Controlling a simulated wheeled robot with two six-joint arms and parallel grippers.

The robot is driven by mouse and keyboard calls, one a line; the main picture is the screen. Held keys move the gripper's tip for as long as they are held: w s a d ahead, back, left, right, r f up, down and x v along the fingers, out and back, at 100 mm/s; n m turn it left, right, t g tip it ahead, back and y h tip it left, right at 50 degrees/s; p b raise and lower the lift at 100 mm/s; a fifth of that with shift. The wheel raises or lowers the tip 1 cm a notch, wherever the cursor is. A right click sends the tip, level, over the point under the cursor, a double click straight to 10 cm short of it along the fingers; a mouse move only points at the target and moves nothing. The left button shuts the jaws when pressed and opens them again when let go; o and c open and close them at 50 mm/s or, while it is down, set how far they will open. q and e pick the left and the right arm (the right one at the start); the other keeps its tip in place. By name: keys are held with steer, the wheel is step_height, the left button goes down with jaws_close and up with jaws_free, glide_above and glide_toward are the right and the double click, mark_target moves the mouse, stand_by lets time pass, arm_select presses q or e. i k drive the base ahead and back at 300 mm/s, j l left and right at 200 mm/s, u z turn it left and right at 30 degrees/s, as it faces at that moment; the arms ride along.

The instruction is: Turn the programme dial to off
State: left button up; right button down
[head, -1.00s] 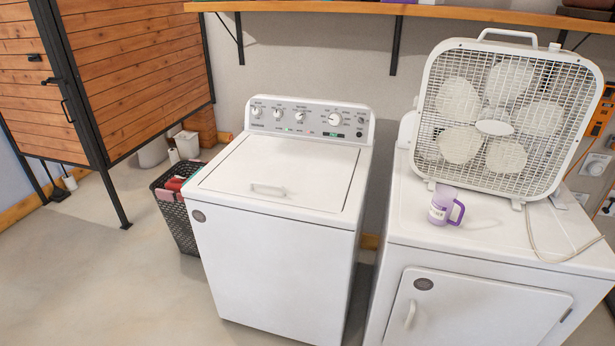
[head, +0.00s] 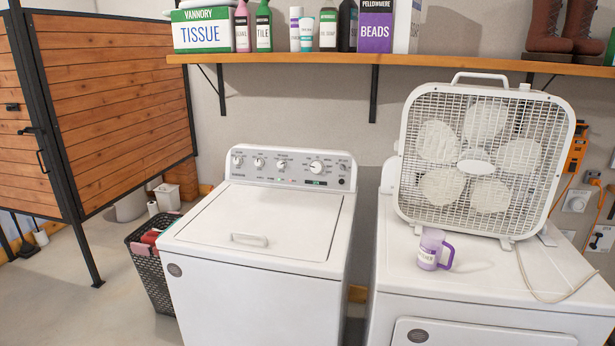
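The white top-loading washer (head: 250,300) stands in the middle of the head view with its lid shut. Its grey control panel (head: 290,168) runs along the back top edge and carries several round knobs. The largest knob, the programme dial (head: 317,168), sits right of the panel's middle, above a small lit green display (head: 315,182). The dial's pointer and markings are too small to read. Neither of my grippers is in view.
A white dryer (head: 480,290) stands to the right, bearing a box fan (head: 475,165) and a purple-and-white cup (head: 432,249). A wooden shelf (head: 420,65) with bottles and boxes hangs above. A dark laundry basket (head: 150,275) stands left of the washer; open floor lies further left.

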mark_target(316, 167)
steer(key=i+l, duration=0.15)
steer(key=i, duration=0.35)
steer(key=i+l, duration=0.15)
steer(key=i, duration=0.4)
steer(key=i+l, duration=0.2)
steer(key=i, duration=0.3)
